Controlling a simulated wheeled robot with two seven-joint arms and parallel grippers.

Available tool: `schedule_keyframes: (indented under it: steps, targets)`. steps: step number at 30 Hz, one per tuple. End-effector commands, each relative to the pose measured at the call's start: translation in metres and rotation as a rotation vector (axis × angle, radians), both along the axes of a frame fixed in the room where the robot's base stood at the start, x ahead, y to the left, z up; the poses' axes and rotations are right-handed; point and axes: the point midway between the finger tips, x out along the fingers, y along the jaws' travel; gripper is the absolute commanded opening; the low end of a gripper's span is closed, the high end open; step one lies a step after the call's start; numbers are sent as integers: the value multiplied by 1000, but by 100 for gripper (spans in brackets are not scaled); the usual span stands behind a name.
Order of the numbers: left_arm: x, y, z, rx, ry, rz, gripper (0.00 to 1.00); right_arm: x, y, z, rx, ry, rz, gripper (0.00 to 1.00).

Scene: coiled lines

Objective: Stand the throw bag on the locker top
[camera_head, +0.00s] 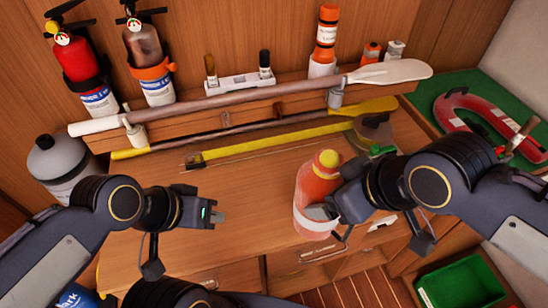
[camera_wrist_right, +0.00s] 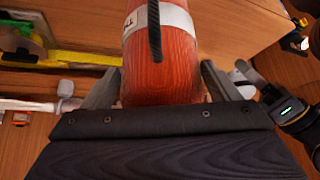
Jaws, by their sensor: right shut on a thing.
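The throw bag (camera_head: 312,182) is an orange-red cylinder with a white band and a yellow top. It is close to upright, slightly tilted in the head view, over the front part of the wooden locker top (camera_head: 250,190). I cannot tell whether its base touches the wood. My right gripper (camera_head: 325,208) is shut on the bag's side. In the right wrist view the bag (camera_wrist_right: 160,65) sits between the two fingers, its white band facing away. My left gripper (camera_head: 218,214) is left of the bag, apart from it and empty; its finger opening is unclear.
A yellow-and-black tool (camera_head: 270,140) lies behind the bag, below two racked paddles (camera_head: 250,101). Two fire extinguishers (camera_head: 76,62) (camera_head: 146,58) hang on the back wall. A green crate (camera_head: 463,284) stands low at the right. The locker top's left-centre is clear.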

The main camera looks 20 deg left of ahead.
Motion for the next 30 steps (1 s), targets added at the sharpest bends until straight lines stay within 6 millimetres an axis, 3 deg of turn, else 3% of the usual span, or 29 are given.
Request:
schedule_keyframes:
  steps: [5, 13, 18, 30]
  targets:
    - [0, 0, 7, 0, 0, 0, 0, 17, 19, -10, -4, 2, 1, 26]
    - [0, 0, 22, 0, 0, 0, 0, 62, 66, -39, -4, 2, -1, 26]
    - [0, 0, 25, 0, 0, 0, 0, 80, 84, -72, -2, 3, -2, 26]
    - [0, 0, 30, 0, 0, 0, 0, 96, 101, -111, 0, 1, -2, 26]
